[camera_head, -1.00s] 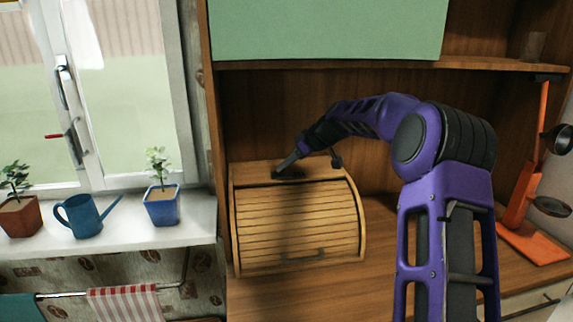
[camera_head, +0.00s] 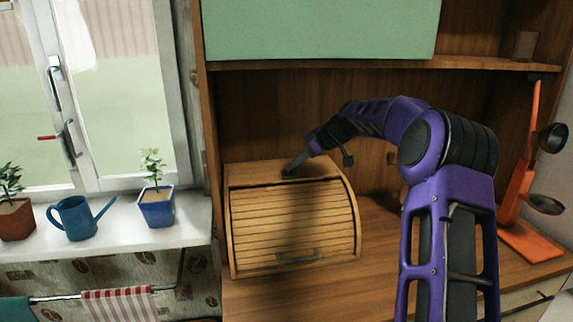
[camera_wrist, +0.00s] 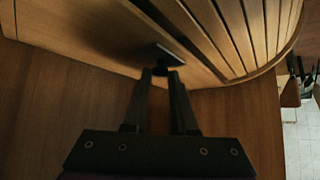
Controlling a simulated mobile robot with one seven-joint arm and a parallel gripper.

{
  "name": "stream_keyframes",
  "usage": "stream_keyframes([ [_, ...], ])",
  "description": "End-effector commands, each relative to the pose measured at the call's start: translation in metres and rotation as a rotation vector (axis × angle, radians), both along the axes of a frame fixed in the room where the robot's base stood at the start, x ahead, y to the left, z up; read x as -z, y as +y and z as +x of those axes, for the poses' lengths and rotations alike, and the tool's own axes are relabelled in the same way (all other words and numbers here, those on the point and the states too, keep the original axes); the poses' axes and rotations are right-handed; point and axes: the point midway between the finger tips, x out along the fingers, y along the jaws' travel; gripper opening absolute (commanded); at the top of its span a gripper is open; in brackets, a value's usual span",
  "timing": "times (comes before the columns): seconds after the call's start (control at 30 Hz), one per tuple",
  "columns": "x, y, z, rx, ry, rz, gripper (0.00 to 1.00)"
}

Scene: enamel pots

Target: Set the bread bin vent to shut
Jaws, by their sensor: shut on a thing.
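The wooden bread bin (camera_head: 292,228) with a slatted roll front stands on the counter, its front down and its grey handle (camera_head: 298,258) low. My gripper (camera_head: 291,170) reaches onto the bin's top from the right and behind. The tab sits on the flat wooden top beside the slats. The fingers hide part of it, and no vent markings can be made out.
A shelf and green cabinet door (camera_head: 320,28) are above my arm. An orange stand (camera_head: 525,180) is at the right. A blue watering can (camera_head: 78,217) and potted plants stand on the windowsill at left.

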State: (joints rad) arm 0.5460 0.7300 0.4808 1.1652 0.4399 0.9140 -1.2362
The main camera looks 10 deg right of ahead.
Motion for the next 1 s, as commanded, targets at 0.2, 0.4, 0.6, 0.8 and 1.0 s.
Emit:
stream_keyframes([
  [0.2, 0.000, -0.005, 0.000, 0.008, -0.002, -0.007, 0.00],
  [0.4, 0.000, -0.004, 0.000, 0.007, -0.003, -0.005, 0.55],
  [0.6, 0.000, -0.003, 0.000, 0.006, -0.002, -0.004, 0.55],
  [0.8, -0.007, -0.008, -0.004, 0.006, -0.002, -0.004, 0.55],
  [1.0, -0.035, -0.028, -0.024, 0.009, -0.004, -0.004, 0.55],
])
